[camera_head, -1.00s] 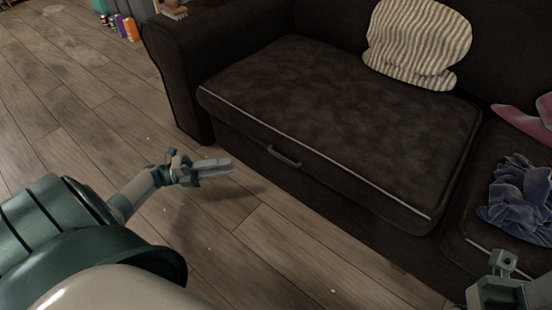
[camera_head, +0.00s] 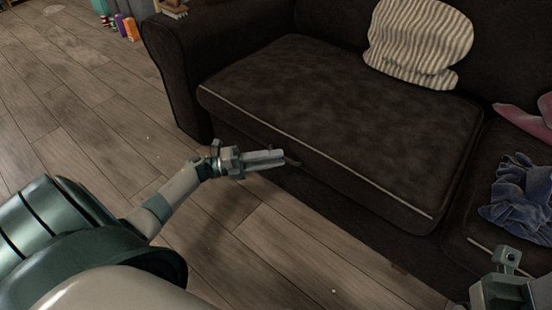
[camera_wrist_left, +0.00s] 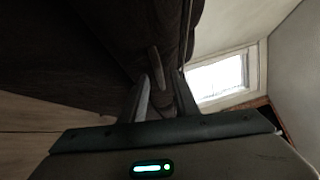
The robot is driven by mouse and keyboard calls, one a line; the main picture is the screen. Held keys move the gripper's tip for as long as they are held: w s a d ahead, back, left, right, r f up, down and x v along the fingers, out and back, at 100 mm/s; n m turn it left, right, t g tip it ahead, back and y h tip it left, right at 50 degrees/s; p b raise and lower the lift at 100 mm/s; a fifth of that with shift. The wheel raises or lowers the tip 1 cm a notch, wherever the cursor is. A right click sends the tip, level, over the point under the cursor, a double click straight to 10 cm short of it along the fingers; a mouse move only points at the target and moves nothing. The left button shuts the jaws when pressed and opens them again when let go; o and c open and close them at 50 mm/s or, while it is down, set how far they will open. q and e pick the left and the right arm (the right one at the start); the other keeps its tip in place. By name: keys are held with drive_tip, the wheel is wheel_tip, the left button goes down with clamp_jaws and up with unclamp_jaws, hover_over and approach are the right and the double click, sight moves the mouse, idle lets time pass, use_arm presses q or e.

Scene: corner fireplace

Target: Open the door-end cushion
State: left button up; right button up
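The near-left seat cushion (camera_head: 340,110) of the dark sofa is flat and has a pale piping line along its front edge. Below that edge is a small bar handle (camera_head: 294,162), mostly hidden behind my left gripper (camera_head: 280,158). In the left wrist view the handle (camera_wrist_left: 156,66) lies just ahead, roughly between the two spread fingers. My left gripper is open and empty, and I cannot tell if it touches the handle. Part of my right gripper (camera_head: 506,262) shows at the lower right, its fingers not clear.
A striped pillow (camera_head: 418,45) rests at the back of the seat. A crumpled blue cloth (camera_head: 522,200) and a pink cloth (camera_head: 525,122) lie to the right. Several colored bottles (camera_head: 125,25) stand on the floor at the back left. The wooden floor before the sofa is clear.

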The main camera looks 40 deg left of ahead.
use_arm(q)
drive_tip(key=shift+w+d+r, duration=0.1)
drive_tip(key=shift+w+d, duration=0.25)
drive_tip(key=shift+d, duration=0.05)
clamp_jaws()
drive_tip(key=shift+r, duration=0.1)
